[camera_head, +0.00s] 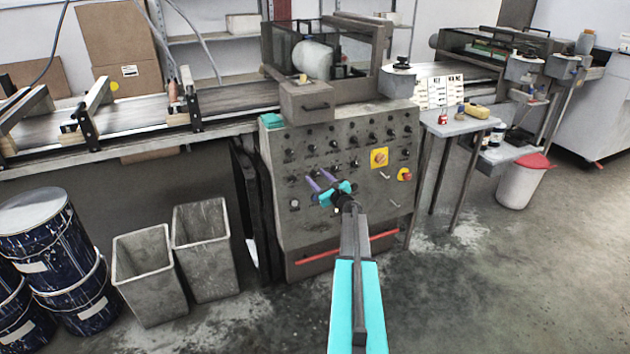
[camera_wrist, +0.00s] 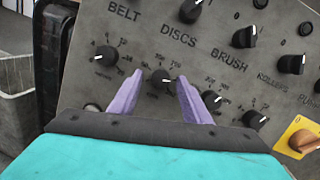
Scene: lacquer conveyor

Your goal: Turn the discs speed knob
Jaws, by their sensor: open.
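The control panel (camera_head: 350,215) is a grey slanted face with rows of black knobs. In the wrist view the panel (camera_wrist: 140,45) shows the labels BELT, DISCS, BRUSH and ROLLERS. A black knob with a white pointer mark and a numbered scale (camera_wrist: 159,79) sits in the column below DISCS. My gripper (camera_wrist: 158,86) is open, with one purple finger on each side of that knob; contact cannot be told. My gripper also shows in the head view (camera_head: 316,180) in front of the panel's lower left, where it hides some knobs.
Neighbouring knobs stand close by: one at the left (camera_wrist: 104,57) and one right of the right finger (camera_wrist: 212,100). A yellow-backed switch (camera_head: 379,158) and a red button (camera_head: 404,174) are to the right. Two grey bins (camera_head: 147,272) stand left of the panel.

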